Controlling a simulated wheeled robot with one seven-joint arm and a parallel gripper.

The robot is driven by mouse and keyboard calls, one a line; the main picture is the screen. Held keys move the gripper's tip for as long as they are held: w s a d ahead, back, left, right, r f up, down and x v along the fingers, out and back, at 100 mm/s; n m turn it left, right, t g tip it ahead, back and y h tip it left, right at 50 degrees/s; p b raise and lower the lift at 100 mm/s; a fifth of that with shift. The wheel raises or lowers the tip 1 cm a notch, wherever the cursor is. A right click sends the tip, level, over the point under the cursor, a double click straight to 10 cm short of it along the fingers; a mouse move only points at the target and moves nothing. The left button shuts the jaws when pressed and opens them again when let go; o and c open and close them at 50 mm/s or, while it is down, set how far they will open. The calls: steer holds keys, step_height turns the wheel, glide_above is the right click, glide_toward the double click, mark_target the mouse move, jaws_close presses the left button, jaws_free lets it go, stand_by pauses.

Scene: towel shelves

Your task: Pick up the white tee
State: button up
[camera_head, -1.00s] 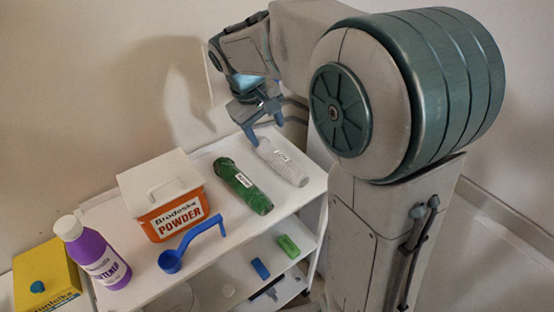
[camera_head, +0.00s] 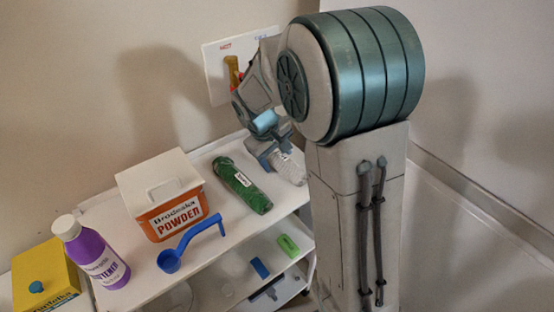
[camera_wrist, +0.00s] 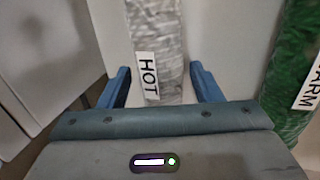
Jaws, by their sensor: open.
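The white tee (camera_head: 291,170) is a rolled, whitish-grey bundle at the right end of the top shelf, partly hidden by my gripper in the head view. In the wrist view the tee (camera_wrist: 157,40) runs away from me, with a label reading HOT. My gripper (camera_wrist: 161,80) is open, with one blue finger on each side of the tee and gaps visible beside it. In the head view my gripper (camera_head: 268,152) is over the tee's far end. I cannot tell whether the fingers are low enough to flank it fully.
A green rolled shirt (camera_head: 243,185), labelled WARM in the wrist view (camera_wrist: 297,75), lies just beside the tee. An orange powder box (camera_head: 178,210), blue scoop (camera_head: 190,245), purple bottle (camera_head: 95,255) and yellow box (camera_head: 48,278) stand further left. A wall sign (camera_head: 218,75) is behind.

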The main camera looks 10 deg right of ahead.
steer(key=c, duration=0.8)
steer(key=shift+c, duration=0.2)
steer(key=shift+r, duration=0.15)
